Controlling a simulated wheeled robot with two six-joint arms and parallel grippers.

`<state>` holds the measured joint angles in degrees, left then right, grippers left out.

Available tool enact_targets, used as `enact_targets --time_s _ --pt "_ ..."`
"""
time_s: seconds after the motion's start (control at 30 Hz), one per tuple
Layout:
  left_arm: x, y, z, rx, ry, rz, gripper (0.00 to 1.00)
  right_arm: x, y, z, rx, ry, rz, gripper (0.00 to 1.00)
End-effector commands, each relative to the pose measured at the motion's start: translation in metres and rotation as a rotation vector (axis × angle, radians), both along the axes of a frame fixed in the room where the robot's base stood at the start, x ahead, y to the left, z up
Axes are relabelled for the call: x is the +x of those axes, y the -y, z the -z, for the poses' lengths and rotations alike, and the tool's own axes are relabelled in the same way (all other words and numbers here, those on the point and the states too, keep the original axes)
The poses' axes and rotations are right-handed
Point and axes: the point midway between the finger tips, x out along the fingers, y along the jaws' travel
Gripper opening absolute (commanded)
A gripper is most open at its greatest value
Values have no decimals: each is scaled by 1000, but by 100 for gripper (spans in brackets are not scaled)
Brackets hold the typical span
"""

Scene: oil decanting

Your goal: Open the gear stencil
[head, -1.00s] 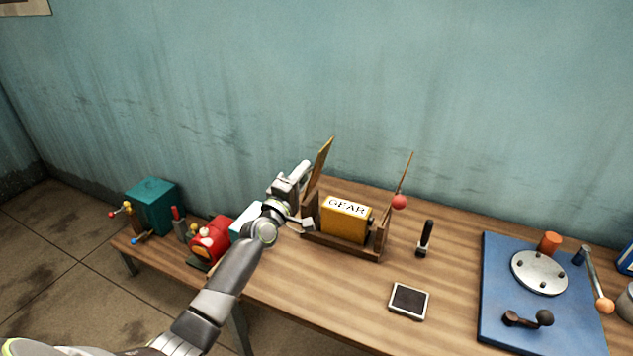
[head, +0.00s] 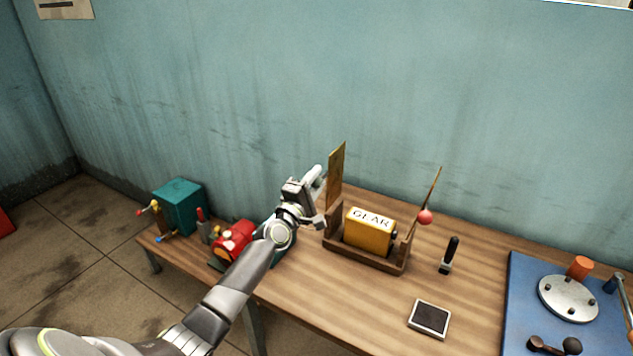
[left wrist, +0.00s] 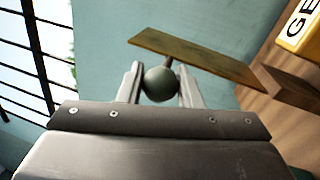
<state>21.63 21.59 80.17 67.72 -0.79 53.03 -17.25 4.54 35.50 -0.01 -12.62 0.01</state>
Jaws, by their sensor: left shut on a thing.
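The gear stencil (head: 366,262) is a brown wooden frame on the table, around a yellow block (head: 368,236) labelled GEAR. Its left flap (head: 336,176) stands up, nearly upright. Its right flap (head: 433,190) also stands up, tilted outward, with a red ball knob (head: 425,217). My left gripper (head: 319,184) is at the outer side of the left flap. In the left wrist view its fingers are shut on a dark green ball knob (left wrist: 160,84), joined to the left flap (left wrist: 195,56). The knob is hidden in the head view. My right gripper is not in view.
A teal box (head: 180,207) and a red device (head: 234,241) stand at the table's left end. A black-handled stamp (head: 449,256) and a dark pad (head: 429,319) lie right of the stencil. A blue board (head: 525,300) with a metal disc is farther right.

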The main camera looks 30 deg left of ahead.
Motion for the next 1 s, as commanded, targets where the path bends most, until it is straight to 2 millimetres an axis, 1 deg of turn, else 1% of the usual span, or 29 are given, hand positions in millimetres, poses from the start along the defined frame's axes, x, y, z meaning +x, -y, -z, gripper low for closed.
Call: enact_targets --time_s 0.03,0.07,0.2,0.47,0.57,0.63,0.77,1.0 --pt "0 0 0 3 0 -2 0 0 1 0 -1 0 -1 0" --pt "0 0 0 3 0 -2 33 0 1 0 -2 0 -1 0" --pt "0 0 0 3 0 -1 51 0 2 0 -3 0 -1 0" --pt "0 0 0 2 -1 0 52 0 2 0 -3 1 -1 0" --pt "-4 0 1 2 -1 0 52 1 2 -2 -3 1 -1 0" --pt "-9 -1 2 3 -2 0 52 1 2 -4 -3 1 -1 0" --pt "-29 -1 5 3 -3 0 52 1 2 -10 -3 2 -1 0" --pt "-76 -4 16 3 -2 -1 52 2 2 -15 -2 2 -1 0"
